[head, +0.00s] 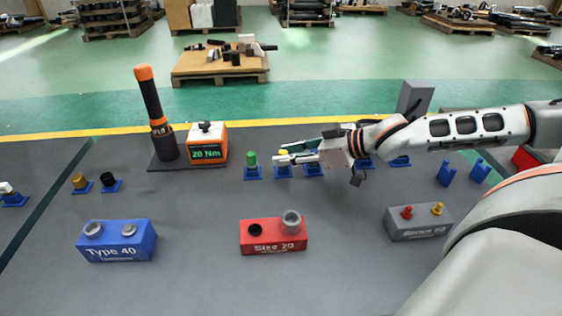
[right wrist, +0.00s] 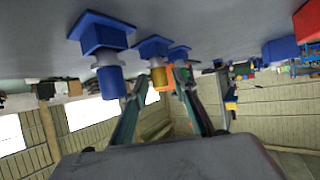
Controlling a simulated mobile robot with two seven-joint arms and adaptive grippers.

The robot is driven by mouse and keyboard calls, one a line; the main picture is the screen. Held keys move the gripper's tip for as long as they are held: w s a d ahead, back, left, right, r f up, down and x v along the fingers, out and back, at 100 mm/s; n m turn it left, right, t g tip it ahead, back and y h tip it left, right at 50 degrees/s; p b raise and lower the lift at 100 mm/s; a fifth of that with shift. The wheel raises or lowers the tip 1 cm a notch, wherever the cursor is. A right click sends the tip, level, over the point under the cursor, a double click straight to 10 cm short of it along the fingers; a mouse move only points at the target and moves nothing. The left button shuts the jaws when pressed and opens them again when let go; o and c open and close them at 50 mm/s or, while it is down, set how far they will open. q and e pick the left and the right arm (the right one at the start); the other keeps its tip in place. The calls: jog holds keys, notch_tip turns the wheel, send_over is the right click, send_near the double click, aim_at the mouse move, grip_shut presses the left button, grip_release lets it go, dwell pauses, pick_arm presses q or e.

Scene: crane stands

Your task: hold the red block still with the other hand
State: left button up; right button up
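The red block (head: 285,243), marked "Size 20", stands on the grey table at front centre. It has a dark hole at its left and a grey ring-shaped part (head: 291,221) at its right. Nothing holds it. My right gripper (head: 279,154) is behind the block, at the row of small blue stands. Its fingers are apart, on either side of a yellow-topped piece on a blue stand (head: 283,172). In the right wrist view the yellow piece (right wrist: 159,79) shows between the separated fingertips; contact is not clear. My left gripper is not in view.
A blue block (head: 117,252) stands front left, and a grey block (head: 418,232) with red and yellow pegs front right. A green-topped piece (head: 250,159) stands left of my right gripper. A torque tester (head: 207,143) and an orange-black tool (head: 150,95) stand behind. Table around the red block is clear.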

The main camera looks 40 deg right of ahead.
grip_shut()
jog(key=shift+r, duration=0.15)
jog(key=shift+r, duration=2.3)
jog(key=shift+s, duration=0.1)
